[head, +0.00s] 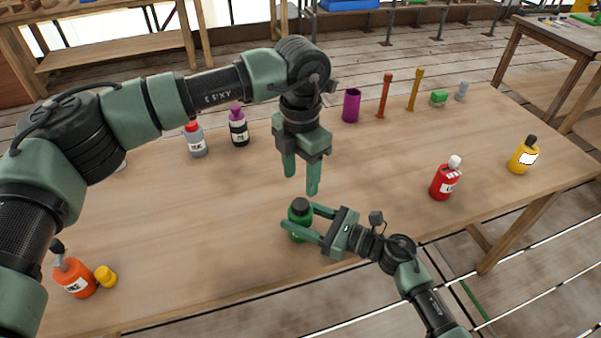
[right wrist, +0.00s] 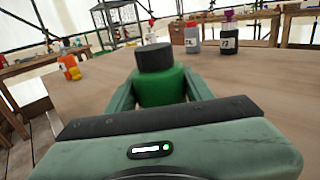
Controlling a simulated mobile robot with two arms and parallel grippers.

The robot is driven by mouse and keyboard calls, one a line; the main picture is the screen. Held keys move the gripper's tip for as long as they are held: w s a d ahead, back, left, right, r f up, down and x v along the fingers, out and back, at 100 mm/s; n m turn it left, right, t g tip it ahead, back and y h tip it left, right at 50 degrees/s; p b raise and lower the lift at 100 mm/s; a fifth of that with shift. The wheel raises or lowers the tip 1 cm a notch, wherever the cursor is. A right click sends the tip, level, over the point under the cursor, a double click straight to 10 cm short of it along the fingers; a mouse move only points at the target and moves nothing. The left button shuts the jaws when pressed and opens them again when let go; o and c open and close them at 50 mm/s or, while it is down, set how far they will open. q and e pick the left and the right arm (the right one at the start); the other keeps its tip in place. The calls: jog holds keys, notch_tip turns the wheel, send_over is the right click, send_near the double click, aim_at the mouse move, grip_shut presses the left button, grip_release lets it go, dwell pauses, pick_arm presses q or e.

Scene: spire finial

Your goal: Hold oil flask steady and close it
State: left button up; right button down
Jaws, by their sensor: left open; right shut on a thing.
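A green flask (head: 299,226) stands upright near the front edge of the wooden table. A dark cap (head: 300,205) sits on its top; in the right wrist view the black cap (right wrist: 154,57) looks level on the green body (right wrist: 160,87). My right gripper (head: 304,220) is shut around the flask body from the right, low near the table. My left gripper (head: 301,177) is open and empty, pointing down just above the cap and apart from it. The flask's label is not visible, so I cannot tell whether it is the oil flask.
An orange bottle (head: 74,277) and a small yellow piece (head: 105,276) are at the left front. Grey (head: 195,141) and black (head: 239,130) bottles stand behind. A red bottle (head: 443,184) and a yellow bottle (head: 522,158) stand right. A purple cylinder (head: 351,106) stands at the back.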

aim_at(300, 204)
pick_arm(q)
notch_tip(300, 204, down, 8)
jog(key=shift+r, duration=0.1)
dwell(0.4)
grip_shut()
jog(key=shift+o, duration=0.8)
grip_release()
notch_tip(300, 204, up, 12)
